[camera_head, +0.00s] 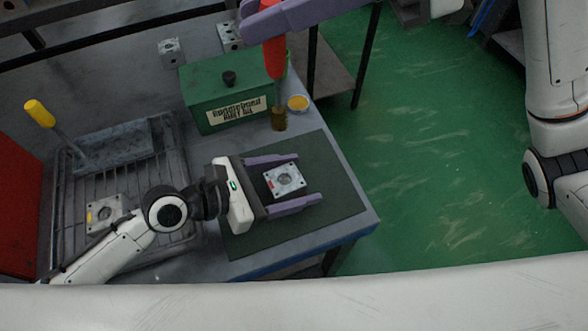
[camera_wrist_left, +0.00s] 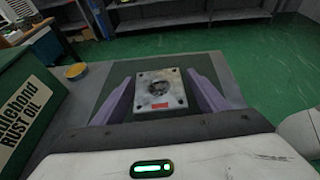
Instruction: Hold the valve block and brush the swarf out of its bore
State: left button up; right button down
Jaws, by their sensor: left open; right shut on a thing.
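A grey valve block (camera_head: 284,179) with a red label lies flat on the dark green mat. My left gripper (camera_head: 308,181) is open, with one finger on each side of the block and visible gaps between. The left wrist view shows the block (camera_wrist_left: 160,97) between the fingers of the left gripper (camera_wrist_left: 162,90), its round bore facing up with dark matter in it. My right gripper (camera_head: 258,12), at the top edge, is shut on the red handle of a brush (camera_head: 274,58). The brush hangs upright, brass bristles down, beside the green box and apart from the block.
A green rust oil box (camera_head: 225,88) and a small yellow tin (camera_head: 298,103) stand behind the mat (camera_head: 335,180). A wire-rack tray (camera_head: 72,215) at left holds a yellow-marked block (camera_head: 104,214) and a yellow-handled tool (camera_head: 40,113). Two more blocks sit at the back.

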pick_arm(q)
jog(key=c, duration=1.5)
pick_arm(e)
notch_tip(320, 180, down, 13)
jog(key=m+t, duration=0.3)
jog(key=shift+d+f+t, duration=0.15)
jog(key=shift+f+t, duration=0.05)
jog(key=shift+t, duration=0.1)
